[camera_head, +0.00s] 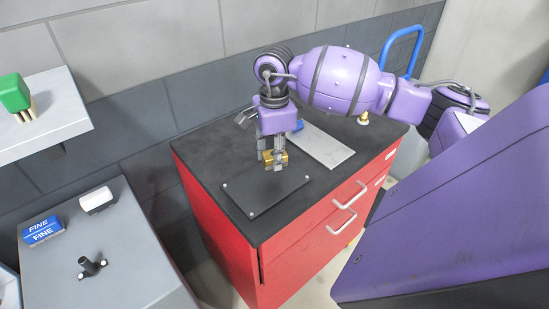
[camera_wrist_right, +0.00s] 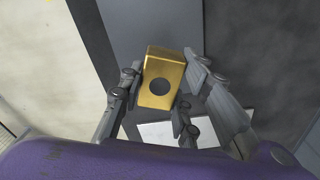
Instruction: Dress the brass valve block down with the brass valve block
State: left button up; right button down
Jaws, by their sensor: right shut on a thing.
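The brass valve block (camera_head: 278,158) is a gold-coloured block held between the fingers of my right gripper (camera_head: 271,163). In the right wrist view the block (camera_wrist_right: 161,78) shows a round dark hole in its face, with the fingers of my right gripper (camera_wrist_right: 155,100) on both sides of it. In the head view the block is over a dark flat plate (camera_head: 263,195) on the red cabinet's black top. I cannot tell whether it touches the plate. No second brass block shows. My left gripper is not in view.
A light grey plate (camera_head: 322,148) and a blue item (camera_head: 298,125) lie behind the gripper on the red cabinet (camera_head: 240,255). A grey bench (camera_head: 130,265) at left holds a blue box marked FINE (camera_head: 42,231), a white block (camera_head: 97,200) and a black knob (camera_head: 92,266).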

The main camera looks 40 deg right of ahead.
notch_tip(320, 180, up, 2)
jog(key=shift+d+r, duration=0.1)
jog(key=shift+d, duration=0.05)
jog(key=shift+r+p, duration=0.45)
